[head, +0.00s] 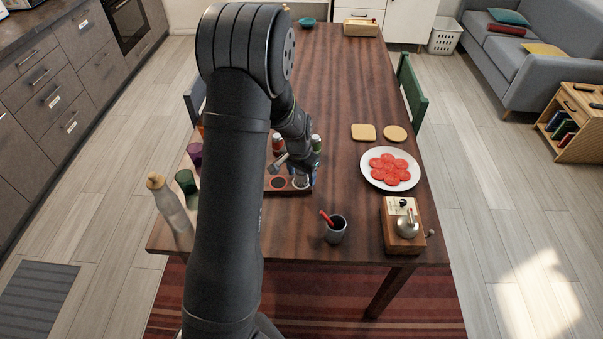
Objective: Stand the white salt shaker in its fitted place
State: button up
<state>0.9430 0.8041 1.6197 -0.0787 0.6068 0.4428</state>
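A dark wooden rack (291,192) with round places lies on the table, partly hidden behind my arm. One round place (278,183) at its front shows empty. My gripper (300,168) is low over the rack's right part, pointing down. A small whitish thing (300,182), possibly the white salt shaker, shows right under the gripper at the rack's front right. I cannot tell whether the fingers hold it or whether it stands in the rack. A red-topped jar (277,143) and a green-topped jar (317,142) show behind the gripper.
A grey cup with a red utensil (335,229) stands in front, right of the rack. A plate of red slices (366,178) and a wooden box with a metal knob (403,228) stand further right. A bottle (171,206) and a green glass (186,182) stand left. The table's far middle is clear.

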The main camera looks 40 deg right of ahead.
jog(key=r, duration=0.4)
jog(key=a+r, duration=0.1)
jog(key=r, duration=0.7)
jog(key=shift+s+a+r, duration=0.15)
jog(key=shift+s+a, duration=0.05)
jog(key=shift+a, duration=0.05)
jog(key=f, duration=0.4)
jog(key=d+f, duration=0.1)
jog(key=f, duration=0.6)
jog(key=shift+w+d+f, duration=0.15)
jog(key=shift+d+f, duration=0.05)
jog(key=shift+f, duration=0.1)
jog(key=shift+d, duration=0.1)
jog(key=shift+r, duration=1.75)
